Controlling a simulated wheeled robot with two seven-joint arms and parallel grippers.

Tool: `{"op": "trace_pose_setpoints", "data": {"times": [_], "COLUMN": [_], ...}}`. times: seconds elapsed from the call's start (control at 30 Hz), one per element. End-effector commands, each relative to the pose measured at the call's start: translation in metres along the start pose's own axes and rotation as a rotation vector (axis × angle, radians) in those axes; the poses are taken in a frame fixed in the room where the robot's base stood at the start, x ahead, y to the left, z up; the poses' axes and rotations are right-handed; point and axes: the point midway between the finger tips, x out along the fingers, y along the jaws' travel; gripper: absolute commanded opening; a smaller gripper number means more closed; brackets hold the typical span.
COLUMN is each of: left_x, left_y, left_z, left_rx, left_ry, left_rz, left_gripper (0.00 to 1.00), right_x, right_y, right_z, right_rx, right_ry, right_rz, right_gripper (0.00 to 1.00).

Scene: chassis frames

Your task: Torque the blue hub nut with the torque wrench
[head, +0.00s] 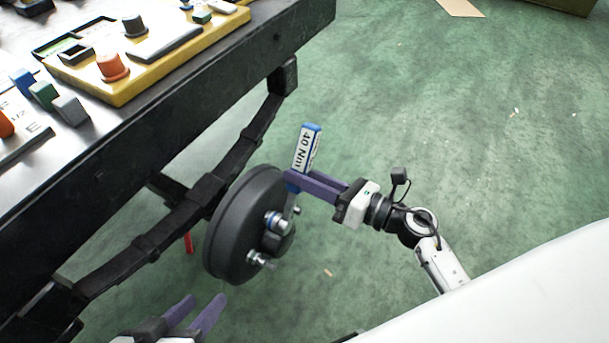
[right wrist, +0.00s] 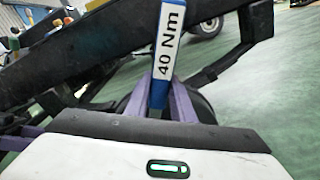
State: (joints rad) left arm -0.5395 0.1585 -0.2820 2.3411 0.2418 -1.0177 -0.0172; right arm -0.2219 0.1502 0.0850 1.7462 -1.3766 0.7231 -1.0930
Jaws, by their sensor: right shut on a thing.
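The torque wrench (head: 308,148) has a blue and white handle marked 40 Nm. My right gripper (head: 293,181) is shut on it below the label, and the handle stands up, slightly tilted. Its grey shaft runs down to the face of the dark hub (head: 228,238). The blue hub nut (head: 273,220) shows on that face at the wrench's lower end; I cannot tell whether the wrench is fully seated on it. In the right wrist view the wrench handle (right wrist: 166,50) rises between the purple fingers. My left gripper (head: 197,312) is open and empty, below the hub.
The hub sits beside a black chassis rail (head: 180,130) and a dark leaf spring (head: 165,235). Silver studs (head: 262,259) stick out of the hub face.

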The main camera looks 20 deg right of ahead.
Motion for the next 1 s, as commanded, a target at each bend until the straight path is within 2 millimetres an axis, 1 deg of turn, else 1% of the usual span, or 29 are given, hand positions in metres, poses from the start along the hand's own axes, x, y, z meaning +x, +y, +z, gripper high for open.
{"op": "trace_pose_setpoints", "data": {"times": [0.03,0.5,1.0], "left_x": [-0.0002,-0.0001,0.0000], "left_y": [0.0001,0.0002,0.0001], "left_z": [-0.0001,0.0003,0.0006], "left_rx": [0.000,-0.001,-0.001], "left_ry": [0.000,-0.001,-0.002], "left_rz": [0.000,0.000,0.000], "left_gripper": [0.40,0.40,0.40], "right_x": [0.0011,0.0015,0.0062], "right_y": [0.0010,0.0012,0.0014], "right_z": [0.0023,0.0019,0.0016], "right_rx": [-0.001,0.000,0.000], "right_ry": [-0.004,-0.004,-0.004], "right_rz": [0.003,0.003,0.003], "right_gripper": [0.00,0.00,0.00]}}
